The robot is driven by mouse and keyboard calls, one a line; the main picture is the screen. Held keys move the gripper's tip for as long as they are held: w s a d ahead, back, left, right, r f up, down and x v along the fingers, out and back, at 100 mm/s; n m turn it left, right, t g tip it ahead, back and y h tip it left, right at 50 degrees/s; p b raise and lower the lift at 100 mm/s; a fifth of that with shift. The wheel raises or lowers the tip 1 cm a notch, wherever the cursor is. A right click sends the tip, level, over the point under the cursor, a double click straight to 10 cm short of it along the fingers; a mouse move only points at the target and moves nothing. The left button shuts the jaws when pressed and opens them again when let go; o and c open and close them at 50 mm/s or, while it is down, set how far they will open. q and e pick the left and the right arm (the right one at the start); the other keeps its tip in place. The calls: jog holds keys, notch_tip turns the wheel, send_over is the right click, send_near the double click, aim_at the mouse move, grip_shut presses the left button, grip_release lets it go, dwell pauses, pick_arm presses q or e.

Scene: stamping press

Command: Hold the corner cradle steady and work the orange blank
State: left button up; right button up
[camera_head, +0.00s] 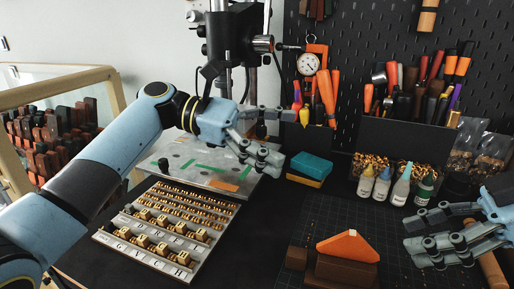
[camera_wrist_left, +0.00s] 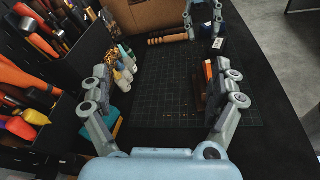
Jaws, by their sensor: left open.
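The orange blank (camera_head: 348,246) is a flat, house-shaped piece resting in the brown corner cradle (camera_head: 340,272) on the cutting mat at the front. In the left wrist view the orange blank (camera_wrist_left: 208,70) and cradle (camera_wrist_left: 197,95) show beside a finger, partly hidden. My left gripper (camera_head: 282,138) is open and empty, raised above and well behind the cradle, near the press. My right gripper (camera_head: 408,233) has its fingers apart and empty, to the right of the cradle. It also shows at the top of the left wrist view (camera_wrist_left: 204,12).
A type tray (camera_head: 170,225) lies at the left under my left arm. The press (camera_head: 228,45) stands behind. Teal and yellow boxes (camera_head: 310,168), glue bottles (camera_head: 383,186) and tool holders (camera_head: 405,140) line the back. The cutting mat (camera_head: 315,215) has free room behind the cradle.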

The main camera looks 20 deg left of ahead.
aim_at(313, 265)
pick_arm(q)
jog(key=s+f, duration=0.2)
jog(key=f, duration=0.2)
jog(key=s+f+n+g+y, duration=0.1)
jog(key=s+f, duration=0.1)
jog(key=f, duration=0.3)
jog(key=s+f+n+y, duration=0.1)
jog(key=s+f, duration=0.2)
jog(key=f, duration=0.1)
jog(key=shift+s+a+f+g, duration=0.1)
jog(key=shift+a+f+g, duration=0.05)
jog(key=shift+a+g, duration=0.2)
jog(key=shift+s+d+f, duration=0.1)
jog(key=shift+d+f, duration=0.15)
jog(key=x, duration=1)
jog(key=shift+f, duration=0.15)
jog(key=c, duration=1.9)
jog(key=shift+c, duration=0.2)
grip_shut()
